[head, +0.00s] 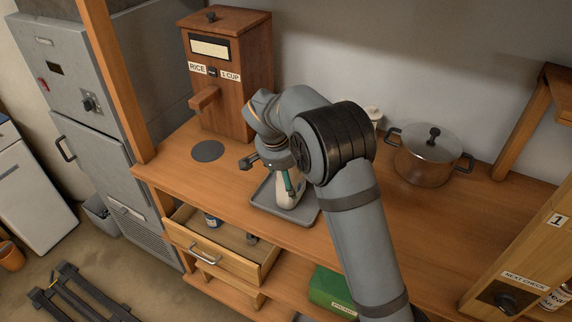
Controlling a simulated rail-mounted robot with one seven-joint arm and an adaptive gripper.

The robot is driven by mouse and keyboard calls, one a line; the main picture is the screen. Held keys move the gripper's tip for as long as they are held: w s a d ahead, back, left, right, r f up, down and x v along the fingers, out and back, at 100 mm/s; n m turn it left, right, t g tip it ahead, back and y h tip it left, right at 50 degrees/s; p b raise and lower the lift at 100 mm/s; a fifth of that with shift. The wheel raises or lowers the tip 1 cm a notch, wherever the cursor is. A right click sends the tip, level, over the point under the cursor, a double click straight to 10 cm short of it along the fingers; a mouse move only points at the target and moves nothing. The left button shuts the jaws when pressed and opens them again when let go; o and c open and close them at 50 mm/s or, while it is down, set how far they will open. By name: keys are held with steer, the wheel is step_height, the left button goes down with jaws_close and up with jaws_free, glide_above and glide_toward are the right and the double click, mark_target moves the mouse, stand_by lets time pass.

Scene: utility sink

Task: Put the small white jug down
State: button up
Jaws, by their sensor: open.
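A small white jug (287,196) is on a grey tray (268,207) on the wooden counter. It looks upright, with its lower body on the tray. My gripper (270,172) is open and points down at the jug's upper part. One dark finger sticks out to the left of the jug, and a green part shows against its right side. The gripper and my arm hide the jug's top and the right part of the tray. I cannot tell whether a finger touches the jug.
A wooden rice dispenser (228,75) stands behind left, near a dark round disc (207,151). A lidded pot (429,157) stands right, and a pale item (374,114) shows behind my arm. Below the counter, a drawer (214,247) is open. A green box (329,289) sits lower down.

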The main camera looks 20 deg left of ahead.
steer(key=v, duration=0.9)
steer(key=shift+b, duration=0.45)
steer(key=shift+s, duration=0.1)
